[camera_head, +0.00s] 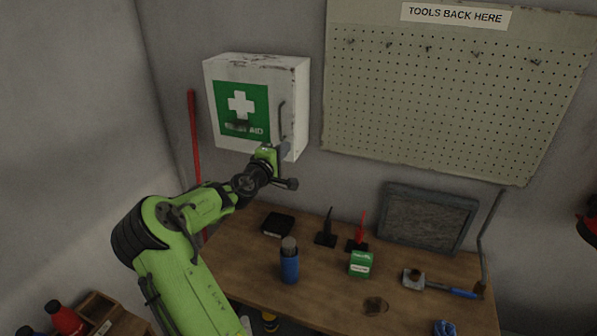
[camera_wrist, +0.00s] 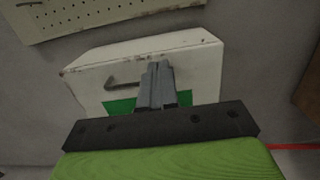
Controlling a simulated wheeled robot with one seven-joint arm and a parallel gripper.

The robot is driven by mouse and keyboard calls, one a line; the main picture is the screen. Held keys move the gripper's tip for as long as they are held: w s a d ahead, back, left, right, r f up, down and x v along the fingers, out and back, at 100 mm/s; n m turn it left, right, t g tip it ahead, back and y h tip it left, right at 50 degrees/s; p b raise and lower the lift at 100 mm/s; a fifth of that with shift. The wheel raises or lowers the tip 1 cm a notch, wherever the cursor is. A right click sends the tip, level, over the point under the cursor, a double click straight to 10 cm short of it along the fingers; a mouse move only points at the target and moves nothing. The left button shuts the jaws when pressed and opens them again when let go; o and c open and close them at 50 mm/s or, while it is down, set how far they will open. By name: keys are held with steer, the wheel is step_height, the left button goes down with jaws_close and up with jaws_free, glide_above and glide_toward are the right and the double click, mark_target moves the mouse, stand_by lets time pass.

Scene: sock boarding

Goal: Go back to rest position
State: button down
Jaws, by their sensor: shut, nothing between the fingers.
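My green arm reaches up from the lower left in the head view. My gripper (camera_head: 284,150) is in front of the lower right part of the white first aid cabinet (camera_head: 258,70), just below its handle (camera_head: 282,120). In the wrist view my gripper (camera_wrist: 157,68) has its two grey fingers together with nothing between them. The cabinet (camera_wrist: 200,62) lies beyond the fingers there, and its handle (camera_wrist: 122,84) shows left of them. The cabinet door appears closed. I cannot tell whether the fingertips touch the cabinet.
A wooden bench (camera_head: 330,300) stands below, holding a blue bottle (camera_head: 289,265), a green box (camera_head: 360,264), a hammer (camera_head: 440,285) and a slate-like board (camera_head: 428,218). A pegboard (camera_head: 450,90) hangs at right. A red pole (camera_head: 193,135) leans left of the cabinet.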

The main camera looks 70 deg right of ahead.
steer(key=s+a+b, duration=0.1)
steer(key=s+a, duration=0.4)
steer(key=s, duration=0.3)
steer(key=shift+s+a, duration=0.2)
steer(key=shift+s, duration=0.1)
